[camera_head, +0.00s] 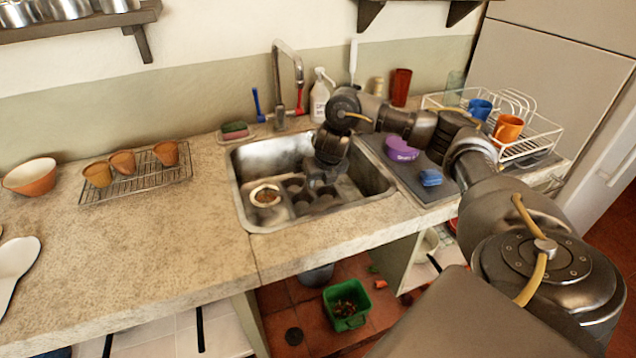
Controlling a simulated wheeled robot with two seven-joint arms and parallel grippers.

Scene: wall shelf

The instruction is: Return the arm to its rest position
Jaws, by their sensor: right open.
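My right arm comes in from the lower right and reaches across the counter's right part to the sink. My right gripper (319,183) points down into the metal sink (245,173), over a dark muffin tin (300,207). It is open, and I see nothing held in it. Whether its fingertips touch the tin I cannot tell. A small round bowl or cup with a brown inside (265,195) lies in the sink, left of the gripper. My left gripper is not in view.
A tall faucet (279,90) and a white bottle (319,97) stand behind the sink. A purple bowl (401,150) and blue sponge (431,177) lie under my right arm. A white dish rack (545,137) stands right. A wire rack with cups (135,185) stands left.

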